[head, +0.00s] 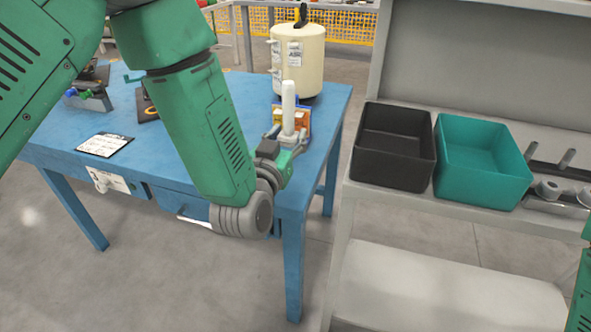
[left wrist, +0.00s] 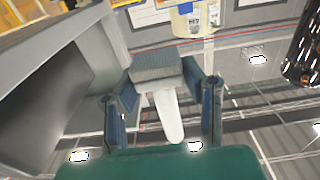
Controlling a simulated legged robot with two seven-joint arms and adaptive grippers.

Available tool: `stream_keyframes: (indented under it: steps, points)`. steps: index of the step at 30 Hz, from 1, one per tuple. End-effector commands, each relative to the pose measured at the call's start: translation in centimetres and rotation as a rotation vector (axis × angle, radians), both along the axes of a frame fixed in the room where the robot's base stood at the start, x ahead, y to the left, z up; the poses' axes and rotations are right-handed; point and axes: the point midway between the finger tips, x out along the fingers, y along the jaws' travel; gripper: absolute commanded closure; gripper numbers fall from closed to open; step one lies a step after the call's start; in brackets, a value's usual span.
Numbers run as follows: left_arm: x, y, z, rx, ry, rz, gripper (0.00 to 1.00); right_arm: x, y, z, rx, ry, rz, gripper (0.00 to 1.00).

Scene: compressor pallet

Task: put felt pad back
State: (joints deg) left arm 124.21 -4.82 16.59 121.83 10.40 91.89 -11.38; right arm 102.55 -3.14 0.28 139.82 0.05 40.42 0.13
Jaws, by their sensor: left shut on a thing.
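My left gripper (head: 287,138) is shut on a piece above the right end of the blue table. In the left wrist view, a grey block, seemingly the felt pad (left wrist: 156,67), sits between the fingertips (left wrist: 165,100). A white rounded rod (left wrist: 169,118) extends from it towards the palm. In the head view, this white rod (head: 289,105) stands upright at the fingers, and the grey block is not clear. I cannot tell whether the piece touches the table. My right gripper is out of view.
The blue table (head: 175,165) holds a cream tank (head: 298,58), a small blue and orange item (head: 305,120) and a paper sheet (head: 104,144). Right of a floor gap, a grey shelf (head: 450,285) carries a black bin (head: 393,170) and a teal bin (head: 480,180).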

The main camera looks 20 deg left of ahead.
Motion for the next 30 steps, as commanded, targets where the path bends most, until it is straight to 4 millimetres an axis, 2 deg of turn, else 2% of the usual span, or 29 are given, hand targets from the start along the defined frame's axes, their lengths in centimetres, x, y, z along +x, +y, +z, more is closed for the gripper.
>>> stream_keyframes:
  steps: [1, 6, 14, 19, 30]
  points:
    - [0.0, 0.0, -1.3, 0.000, 0.001, 0.000, 1.00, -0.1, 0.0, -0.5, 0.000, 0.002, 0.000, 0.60]
    - [0.1, 0.1, -4.7, -0.001, 0.003, 0.000, 1.00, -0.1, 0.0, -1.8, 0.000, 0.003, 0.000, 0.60]
    - [0.1, 0.2, -6.8, -0.003, 0.002, 0.000, 1.00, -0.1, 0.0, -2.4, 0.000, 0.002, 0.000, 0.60]
    - [0.1, 0.1, -9.4, -0.001, 0.004, 0.000, 1.00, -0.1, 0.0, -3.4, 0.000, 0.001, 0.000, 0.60]
    - [0.1, 0.1, -9.9, -0.001, 0.001, 0.000, 1.00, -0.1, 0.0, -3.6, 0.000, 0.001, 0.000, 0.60]
